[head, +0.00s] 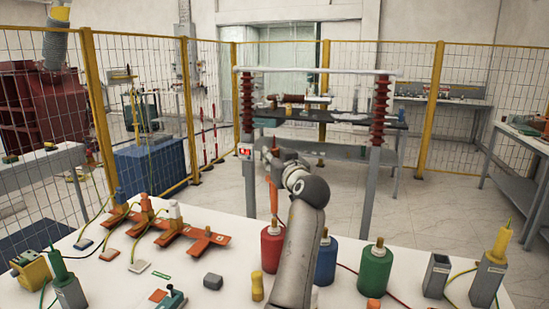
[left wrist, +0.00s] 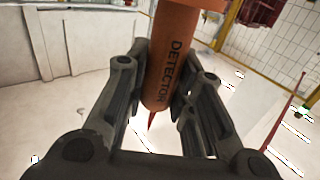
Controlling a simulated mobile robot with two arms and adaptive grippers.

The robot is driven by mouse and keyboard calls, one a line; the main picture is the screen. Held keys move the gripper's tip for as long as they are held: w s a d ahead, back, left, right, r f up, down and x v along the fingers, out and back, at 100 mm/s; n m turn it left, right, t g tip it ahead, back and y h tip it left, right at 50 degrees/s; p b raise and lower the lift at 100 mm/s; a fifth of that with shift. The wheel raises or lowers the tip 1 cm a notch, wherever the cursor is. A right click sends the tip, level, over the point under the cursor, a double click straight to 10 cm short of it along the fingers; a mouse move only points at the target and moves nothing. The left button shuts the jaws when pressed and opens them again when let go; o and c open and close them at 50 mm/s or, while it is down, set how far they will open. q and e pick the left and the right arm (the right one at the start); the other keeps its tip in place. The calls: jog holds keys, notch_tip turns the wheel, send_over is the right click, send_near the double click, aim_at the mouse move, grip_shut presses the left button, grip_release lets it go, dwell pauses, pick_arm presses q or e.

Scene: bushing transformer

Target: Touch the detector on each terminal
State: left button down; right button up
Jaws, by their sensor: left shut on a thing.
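My left gripper (head: 270,157) is at the centre of the head view, above the white table and in front of the posts with insulators. It is shut on the orange detector (head: 272,192), which hangs roughly upright. In the left wrist view the detector (left wrist: 172,60) sits between both fingers, with its lettering showing and its pointed red tip downward. A red cylinder (head: 271,248), a blue cylinder (head: 325,264) and a green cylinder (head: 375,272) with brass-coloured tops stand on the table. The detector's lower end lines up with the red cylinder's top; I cannot tell whether they touch. My arm partly covers the blue cylinder.
Orange cross-shaped bases (head: 188,236) with posts and wires occupy the table's left part. Two ribbed red insulators (head: 247,103) (head: 381,108) stand on grey posts behind. Wire fencing (head: 150,110) surrounds the area.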

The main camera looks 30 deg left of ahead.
dwell(0.3)
pick_arm(q)
jog(key=shift+f+b, duration=0.35)
jog(key=shift+f, duration=0.05)
dwell(0.6)
dwell(0.7)
jog(key=shift+r+p, duration=0.6)
jog(key=shift+r, duration=0.3)
jog(key=shift+r+p, duration=2.45)
jog(key=shift+r, duration=1.7)
